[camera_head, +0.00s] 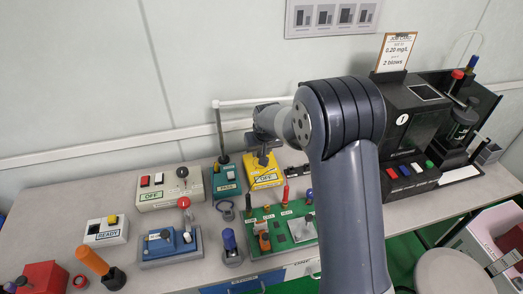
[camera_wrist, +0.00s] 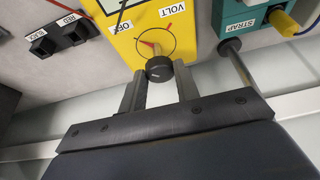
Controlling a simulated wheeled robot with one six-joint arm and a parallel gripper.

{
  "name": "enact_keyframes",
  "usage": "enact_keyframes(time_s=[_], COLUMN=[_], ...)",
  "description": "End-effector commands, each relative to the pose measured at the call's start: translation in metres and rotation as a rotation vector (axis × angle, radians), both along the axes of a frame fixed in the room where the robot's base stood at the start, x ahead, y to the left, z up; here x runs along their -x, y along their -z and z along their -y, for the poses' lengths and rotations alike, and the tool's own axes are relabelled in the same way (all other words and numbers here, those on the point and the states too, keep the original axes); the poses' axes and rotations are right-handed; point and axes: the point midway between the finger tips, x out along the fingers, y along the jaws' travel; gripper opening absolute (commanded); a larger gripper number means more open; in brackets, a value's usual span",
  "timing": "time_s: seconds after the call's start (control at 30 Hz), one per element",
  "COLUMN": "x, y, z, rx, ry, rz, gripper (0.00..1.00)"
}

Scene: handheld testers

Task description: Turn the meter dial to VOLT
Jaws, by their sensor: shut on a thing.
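The yellow meter (camera_head: 262,180) stands on the bench at the back middle, partly hidden behind my gripper (camera_head: 264,158) in the head view. In the wrist view the meter (camera_wrist: 135,47) shows upside down, with OFF and VOLT labels. Its black dial (camera_wrist: 158,69) sits between the fingers of my gripper (camera_wrist: 160,78), which is shut on it. A separate red tick stands near VOLT. The small mark on the dial is hard to read.
A teal STRAP box (camera_wrist: 252,30) with a post stands close beside the meter. A green board (camera_head: 285,228) with probes is in front. The wall (camera_head: 160,75) is close behind.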

Motion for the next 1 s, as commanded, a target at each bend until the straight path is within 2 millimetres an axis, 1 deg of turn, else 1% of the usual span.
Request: enact_keyframes(time_s=[0.03, 0.17, 0.37, 0.53, 0.77, 1.0], x=[0.0000, 0.0000, 0.0001, 0.0002, 0.0001, 0.0000], y=[-0.0001, -0.0001, 0.0002, 0.0009, 0.0023, 0.0034], z=[0.0000, 0.0000, -0.0003, -0.0014, -0.0032, -0.0055], rx=[0.000, 0.000, 0.001, 0.000, 0.000, 0.000], ry=[0.000, 0.000, 0.010, 0.061, 0.215, 0.437], rz=[0.000, 0.000, 0.000, 0.001, 0.003, 0.002], gripper=[0.18, 0.08, 0.07, 0.07, 0.07, 0.07])
